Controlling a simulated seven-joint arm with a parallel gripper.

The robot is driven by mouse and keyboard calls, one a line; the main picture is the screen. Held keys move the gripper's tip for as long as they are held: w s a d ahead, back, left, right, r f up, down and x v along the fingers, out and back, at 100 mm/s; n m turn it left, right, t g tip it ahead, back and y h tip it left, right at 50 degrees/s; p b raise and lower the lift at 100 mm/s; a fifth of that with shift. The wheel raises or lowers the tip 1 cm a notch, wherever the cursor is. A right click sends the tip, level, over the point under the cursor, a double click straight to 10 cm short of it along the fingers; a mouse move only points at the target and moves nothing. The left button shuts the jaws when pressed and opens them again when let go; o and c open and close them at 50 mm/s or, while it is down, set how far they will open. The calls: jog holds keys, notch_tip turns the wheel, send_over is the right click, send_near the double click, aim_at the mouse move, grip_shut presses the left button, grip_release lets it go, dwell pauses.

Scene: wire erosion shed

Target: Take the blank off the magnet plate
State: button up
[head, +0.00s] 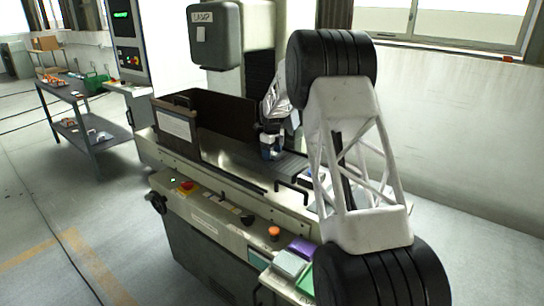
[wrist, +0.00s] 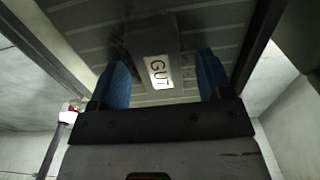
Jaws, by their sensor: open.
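In the head view my gripper (head: 270,148) is low over the machine bed, by the grey magnet plate (head: 293,166). I cannot make out the blank there. How far the fingertips are above the plate is hard to tell.
A dark splash guard (head: 225,115) stands left of and behind my gripper. A grey box (head: 214,38) marked "LAMP" hangs above. A dark handle (head: 291,188) is at the plate's front. Purple (head: 302,246) and pale green (head: 289,263) boxes lie front right. A bench (head: 75,95) stands far left.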

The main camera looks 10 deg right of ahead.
aim_at(272, 153)
jog(key=shift+c, duration=0.4)
jog(key=c, duration=1.3)
jog(key=shift+o, duration=0.2)
jog(key=shift+r, duration=0.25)
jog(key=shift+r, duration=1.4)
jog(key=shift+s+r, duration=0.15)
jog(key=shift+r, duration=0.1)
jog(key=s+r, duration=0.1)
jog(key=s, duration=1.4)
jog(key=shift+s+d+r, duration=0.15)
jog(key=shift+s+d, duration=0.1)
jog(key=shift+s, duration=0.1)
